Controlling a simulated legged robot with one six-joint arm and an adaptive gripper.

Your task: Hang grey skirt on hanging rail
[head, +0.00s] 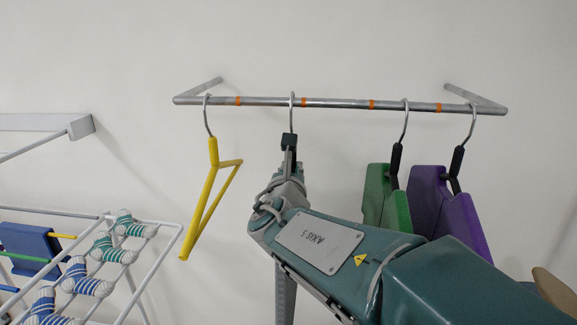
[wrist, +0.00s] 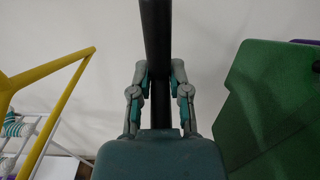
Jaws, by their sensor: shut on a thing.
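My gripper (head: 289,160) is raised under the hanging rail (head: 335,103). In the wrist view its two fingers (wrist: 161,88) are closed on the black neck of a hanger (wrist: 156,35). In the head view this hanger's metal hook (head: 291,120) reaches up and its curved top appears over the rail, between two orange marks. Whether the rail bears its weight cannot be told. The grey skirt is mostly or wholly hidden behind my arm; a narrow grey strip (head: 285,292) shows below the gripper, and I cannot tell if it is the skirt.
A bare yellow hanger (head: 212,195) hangs left of my gripper. A green garment (head: 388,200) and a purple garment (head: 445,208) hang on the right. A white drying rack (head: 160,225) with striped items (head: 88,280) stands lower left. The rail has free room on both sides of the held hook.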

